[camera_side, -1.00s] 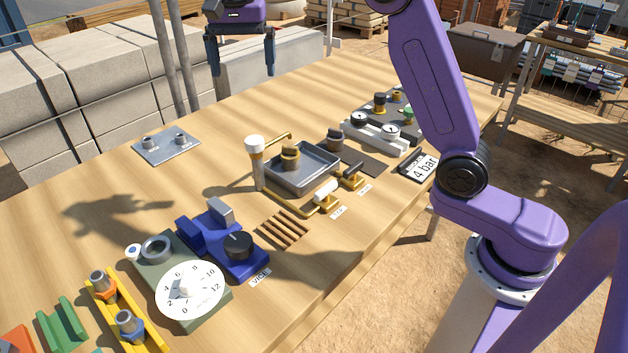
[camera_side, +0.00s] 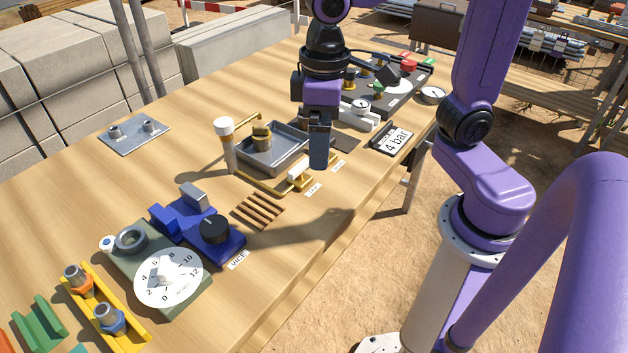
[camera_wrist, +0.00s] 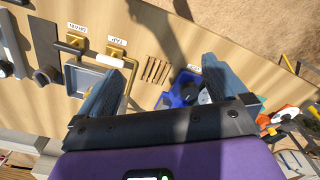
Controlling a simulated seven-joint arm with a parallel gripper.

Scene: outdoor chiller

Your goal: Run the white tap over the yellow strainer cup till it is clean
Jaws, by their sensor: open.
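The yellow strainer cup (camera_side: 262,137) stands upright in the grey sink tray (camera_side: 291,137), under the end of a brass spout (camera_side: 245,120) on a white-topped post (camera_side: 225,142). Whether it is dirty is too small to tell. The white tap handle (camera_side: 299,170) sits on a brass pipe in front of the tray, by the TAP label; it also shows in the wrist view (camera_wrist: 110,61). My gripper (camera_side: 319,163) is open and empty, pointing down close to the tap handle on its right.
The dark drain lever (camera_wrist: 68,48) is beside the tap. A wooden slatted rack (camera_side: 258,210) and blue vice (camera_side: 197,226) stand to the left.

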